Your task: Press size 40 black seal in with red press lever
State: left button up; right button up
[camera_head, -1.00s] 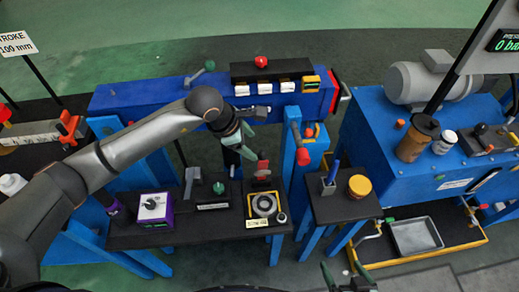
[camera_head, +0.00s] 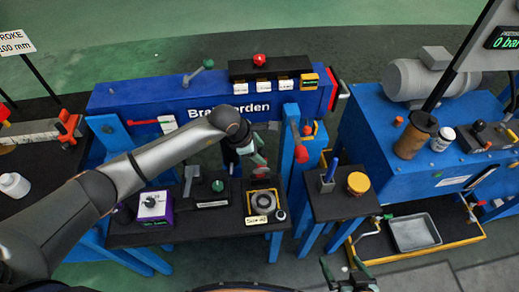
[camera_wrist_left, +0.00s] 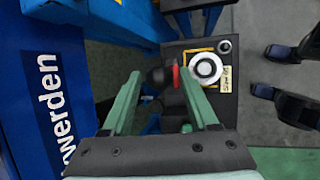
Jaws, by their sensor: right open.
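A small press fixture (camera_head: 249,194) with a yellow-edged frame and a pale size label (camera_head: 257,220) stands on the dark bench. A light grey ring (camera_head: 262,203) sits in it and also shows in the left wrist view (camera_wrist_left: 206,68). I cannot make out the black seal. My left gripper (camera_head: 260,166) is just behind and above the fixture. In the left wrist view its fingers (camera_wrist_left: 159,73) are open, with a dark knob (camera_wrist_left: 156,78) and red lever part (camera_wrist_left: 176,76) seen between and beyond them. My right gripper (camera_head: 347,272) is open and empty at the lower edge.
A purple-edged box with a dial (camera_head: 154,204) and a green-knobbed device (camera_head: 214,193) stand left of the fixture. A small table holds a yellow-topped jar (camera_head: 357,184).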

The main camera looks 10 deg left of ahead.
pick_arm(q)
grip_shut()
jog(key=shift+w+r, duration=0.1)
jog(key=shift+r, duration=0.05)
dwell(0.9)
